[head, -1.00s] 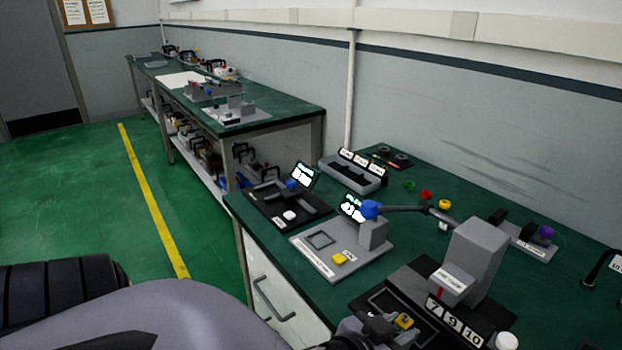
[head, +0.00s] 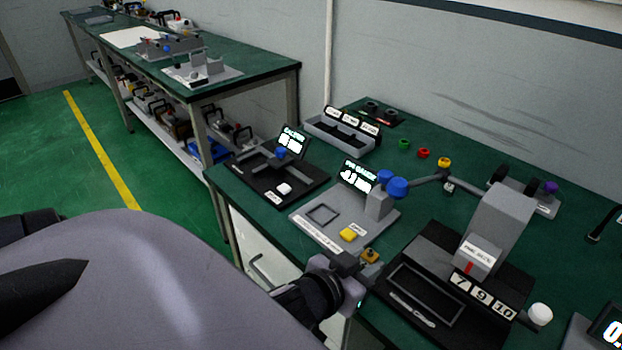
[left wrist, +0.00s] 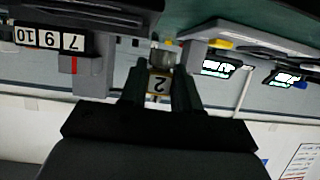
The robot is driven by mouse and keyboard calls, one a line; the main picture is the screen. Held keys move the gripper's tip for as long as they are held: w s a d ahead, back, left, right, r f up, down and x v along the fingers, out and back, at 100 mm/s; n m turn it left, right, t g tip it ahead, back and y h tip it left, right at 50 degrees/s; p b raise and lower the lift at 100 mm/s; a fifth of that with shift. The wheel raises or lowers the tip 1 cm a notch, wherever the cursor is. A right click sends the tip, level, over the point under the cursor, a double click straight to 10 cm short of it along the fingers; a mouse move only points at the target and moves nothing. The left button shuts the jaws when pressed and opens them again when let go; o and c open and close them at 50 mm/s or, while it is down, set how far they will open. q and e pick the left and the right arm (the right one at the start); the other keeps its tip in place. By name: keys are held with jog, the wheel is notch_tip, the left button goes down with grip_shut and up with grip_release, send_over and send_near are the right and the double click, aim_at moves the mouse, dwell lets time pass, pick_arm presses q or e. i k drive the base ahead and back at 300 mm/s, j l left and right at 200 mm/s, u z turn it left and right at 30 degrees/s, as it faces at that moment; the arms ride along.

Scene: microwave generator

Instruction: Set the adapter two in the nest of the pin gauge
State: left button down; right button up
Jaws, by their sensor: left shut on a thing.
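My left gripper (head: 358,262) is shut on a small brass-coloured block, the adapter two (head: 370,256). Its face with a black "2" shows between the fingers in the left wrist view (left wrist: 158,84). The pin gauge (head: 300,222) is a light grey plate with a lit screen, a grey post and blue knobs at its back. Its nest (head: 322,214) looks like a raised square frame on the plate, and it is empty. My gripper is by the plate's front right corner, right of and nearer than the nest. My right gripper is not in view.
A yellow button (head: 348,235) sits on the plate between nest and gripper. The grey post (head: 379,205) stands behind. A black gauge with an open tray (head: 425,306) and digits 7, 9, 10 is at right. A black caliper station (head: 262,190) is at left.

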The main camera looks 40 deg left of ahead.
aim_at(323, 215)
jog(key=j, duration=1.25)
